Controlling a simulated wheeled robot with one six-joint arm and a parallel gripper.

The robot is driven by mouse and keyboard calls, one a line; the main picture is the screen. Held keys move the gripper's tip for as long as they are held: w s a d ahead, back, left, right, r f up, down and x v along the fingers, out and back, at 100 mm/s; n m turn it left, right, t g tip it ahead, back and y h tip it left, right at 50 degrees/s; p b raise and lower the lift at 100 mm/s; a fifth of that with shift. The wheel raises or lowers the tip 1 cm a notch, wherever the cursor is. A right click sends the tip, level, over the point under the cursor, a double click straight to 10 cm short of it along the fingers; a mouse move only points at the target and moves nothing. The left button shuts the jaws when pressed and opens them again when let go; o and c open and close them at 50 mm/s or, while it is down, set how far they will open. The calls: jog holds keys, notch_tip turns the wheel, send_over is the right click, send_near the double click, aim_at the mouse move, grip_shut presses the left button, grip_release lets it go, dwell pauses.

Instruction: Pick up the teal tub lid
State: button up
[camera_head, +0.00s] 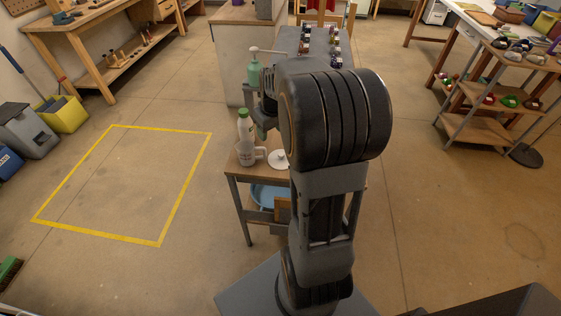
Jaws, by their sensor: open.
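I cannot make out a teal tub lid; my arm covers much of the small table's right side. A teal pump bottle (254,74) with a white pump head stands behind the small table (231,170). On that table are a white bottle with a green cap (245,128), a white mug (247,155) and a round white item (279,160). My gripper (266,108) shows only in part, left of my big dark arm joint, above the table's far side. It is open; its fingertips are mostly hidden, and I see nothing held.
A blue basin (268,197) and a brown wooden item (282,210) are on the table's lower level. A shelf rack (480,130) stands at right, a workbench (90,35) at back left. The yellow-taped floor area (130,185) at left is clear.

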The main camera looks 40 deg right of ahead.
send_near(281, 154)
jog(key=f, duration=0.4)
jog(key=shift+w+d+g, duration=0.25)
jog(key=shift+w+g, duration=0.05)
jog(key=shift+w+a+f+p, duration=0.15)
jog(key=shift+w+f, duration=0.2)
jog(key=shift+f, duration=1.15)
jog(key=shift+w+d+f+p, duration=0.15)
jog(key=shift+w+f, duration=0.2)
jog(key=shift+f, duration=1.15)
jog(key=shift+a, duration=0.1)
jog(key=shift+c, duration=0.3)
jog(key=c, duration=0.9)
